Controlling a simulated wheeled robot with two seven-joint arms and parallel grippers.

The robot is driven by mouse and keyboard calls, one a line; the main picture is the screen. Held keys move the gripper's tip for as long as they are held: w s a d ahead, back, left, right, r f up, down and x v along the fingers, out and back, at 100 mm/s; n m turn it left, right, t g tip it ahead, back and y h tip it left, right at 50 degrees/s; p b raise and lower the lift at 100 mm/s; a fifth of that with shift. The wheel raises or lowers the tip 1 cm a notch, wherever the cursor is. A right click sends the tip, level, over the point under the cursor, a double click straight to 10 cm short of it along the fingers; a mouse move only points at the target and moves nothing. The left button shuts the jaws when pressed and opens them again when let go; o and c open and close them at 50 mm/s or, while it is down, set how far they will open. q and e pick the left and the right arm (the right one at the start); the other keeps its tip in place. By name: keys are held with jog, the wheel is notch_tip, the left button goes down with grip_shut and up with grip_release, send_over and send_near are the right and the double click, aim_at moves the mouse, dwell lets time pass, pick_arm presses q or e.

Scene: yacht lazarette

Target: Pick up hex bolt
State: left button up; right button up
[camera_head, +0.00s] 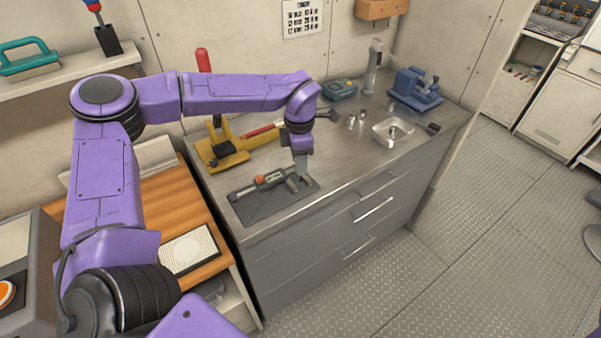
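No hex bolt can be made out for certain. Small grey metal pieces (351,121) stand on the steel workbench top (340,160), left of a shallow metal tray (378,134) with small dark and shiny items in it; any of these could be the bolt, but they are too small to tell. My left gripper (301,176) points down over the right end of a dark mat (262,207), close beside a grey tool with an orange end (265,181). Its fingers are small and partly merge with the tool, so I cannot tell whether they are open or hold anything. My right gripper is out of view.
A blue vise (415,88), a teal box (343,89) and a dark-ended tool (433,128) are farther back or right. The bench front between mat and tray is clear.

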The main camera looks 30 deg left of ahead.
aim_at(302, 179)
pick_arm(q)
jog(key=f, duration=0.1)
jog(key=w+f, duration=0.1)
jog(key=f+p, duration=0.1)
jog(key=shift+w+f, duration=0.25)
jog(key=shift+f, duration=0.4)
jog(key=shift+s+a+r, duration=0.1)
jog(key=shift+s, duration=0.2)
grip_shut()
